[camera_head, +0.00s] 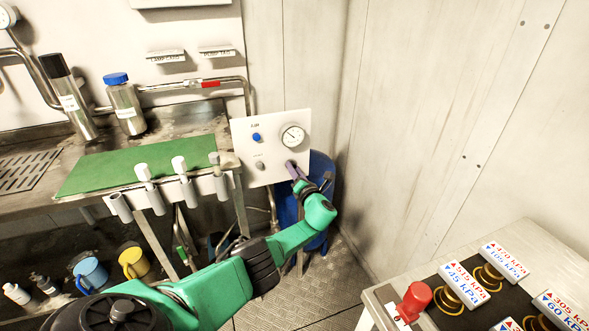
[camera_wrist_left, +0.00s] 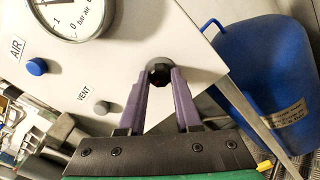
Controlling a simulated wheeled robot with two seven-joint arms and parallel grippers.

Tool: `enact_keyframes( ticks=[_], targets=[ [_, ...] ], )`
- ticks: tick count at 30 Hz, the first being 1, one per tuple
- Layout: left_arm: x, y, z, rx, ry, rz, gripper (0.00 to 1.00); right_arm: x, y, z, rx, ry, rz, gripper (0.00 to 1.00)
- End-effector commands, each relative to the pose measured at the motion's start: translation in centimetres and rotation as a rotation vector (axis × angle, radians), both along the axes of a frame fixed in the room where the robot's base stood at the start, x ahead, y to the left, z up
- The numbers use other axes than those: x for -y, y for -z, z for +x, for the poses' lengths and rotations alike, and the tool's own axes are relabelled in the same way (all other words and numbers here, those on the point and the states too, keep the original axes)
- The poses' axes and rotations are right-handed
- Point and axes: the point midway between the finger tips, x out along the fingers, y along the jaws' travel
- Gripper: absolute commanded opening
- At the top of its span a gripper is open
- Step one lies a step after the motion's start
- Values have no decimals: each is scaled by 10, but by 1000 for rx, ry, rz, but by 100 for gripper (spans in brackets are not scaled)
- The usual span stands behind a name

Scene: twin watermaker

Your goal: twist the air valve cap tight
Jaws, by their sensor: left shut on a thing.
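A white panel (camera_head: 270,172) stands upright at the back, with a gauge, a blue button marked AIR and a grey button marked VENT. A small black cap (camera_wrist_left: 159,74) sits on a round fitting at the panel's lower right edge. My left gripper (camera_head: 293,168) reaches this spot. In the left wrist view its purple fingers (camera_wrist_left: 161,80) lie on both sides of the black cap and are shut on it. In the head view the fingers hide the cap. How tight the cap is cannot be told. My right gripper is not in view.
The gauge (camera_head: 292,136) is just above the gripper, and the blue button (camera_head: 256,137) is to its left. A blue bin (camera_wrist_left: 265,75) stands close on the right. A green mat (camera_head: 125,168) lies on the bench. A table with a red knob (camera_head: 413,300) is at front right.

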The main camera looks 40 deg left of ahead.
Motion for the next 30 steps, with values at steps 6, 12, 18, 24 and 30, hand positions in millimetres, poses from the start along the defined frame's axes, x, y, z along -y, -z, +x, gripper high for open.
enact_keyframes(
  ticks=[6,12,18,24,30],
  targets=[
    [0,2,-1,-62,0,38,0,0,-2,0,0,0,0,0],
    [0,2,-1,-80,0,51,0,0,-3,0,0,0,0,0],
    [0,3,-1,-81,0,52,0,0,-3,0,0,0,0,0],
    [0,2,-1,-80,0,51,62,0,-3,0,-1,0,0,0],
    [0,1,0,-78,0,53,62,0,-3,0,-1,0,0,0]
  ],
)
